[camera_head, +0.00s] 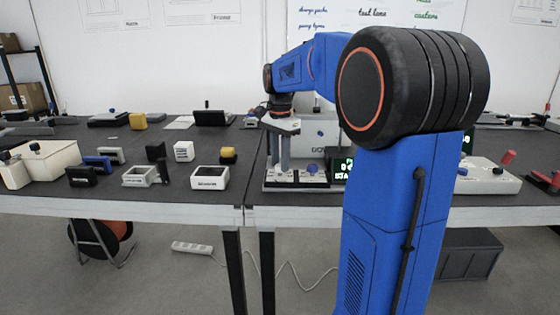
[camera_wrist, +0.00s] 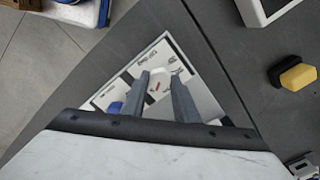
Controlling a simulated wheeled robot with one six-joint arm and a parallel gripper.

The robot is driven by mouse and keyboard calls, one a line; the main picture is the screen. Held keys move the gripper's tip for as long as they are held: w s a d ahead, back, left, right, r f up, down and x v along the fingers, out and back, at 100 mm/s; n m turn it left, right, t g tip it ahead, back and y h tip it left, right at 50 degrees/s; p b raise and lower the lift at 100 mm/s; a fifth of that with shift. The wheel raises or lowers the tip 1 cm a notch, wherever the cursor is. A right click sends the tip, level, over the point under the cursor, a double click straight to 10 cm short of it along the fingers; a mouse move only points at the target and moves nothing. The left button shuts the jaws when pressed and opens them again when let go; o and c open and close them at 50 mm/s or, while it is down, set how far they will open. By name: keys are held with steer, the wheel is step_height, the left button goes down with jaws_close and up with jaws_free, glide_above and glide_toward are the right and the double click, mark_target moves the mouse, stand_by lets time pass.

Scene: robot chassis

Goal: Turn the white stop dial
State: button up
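The white stop dial (camera_wrist: 158,81) shows in the wrist view, with a small red mark near it, on a pale panel with printed labels (camera_wrist: 168,52). My gripper (camera_wrist: 160,75) is over the panel with its two grey fingers apart, one on each side of the dial. I cannot tell whether they touch it. In the head view my gripper (camera_head: 280,168) points down over the left part of the panel (camera_head: 319,184); the dial is not distinguishable there. A blue knob (camera_head: 312,168) stands to the right; it also shows in the wrist view (camera_wrist: 115,107).
A dark display with green text (camera_head: 341,169) stands right of the panel. A yellow and black block (camera_head: 228,155) and a white open-topped box (camera_head: 210,178) are to the left. My blue arm hides much of the right table. The table's front edge (camera_head: 180,208) is close.

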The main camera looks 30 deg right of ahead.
steer(key=shift+n, duration=0.4)
steer(key=n, duration=0.5)
steer(key=shift+n, duration=0.3)
steer(key=n, duration=1.2)
steer(key=shift+n, duration=2.6)
steer(key=o, duration=1.1)
steer(key=shift+c, duration=0.2)
steer(key=shift+r, duration=0.1)
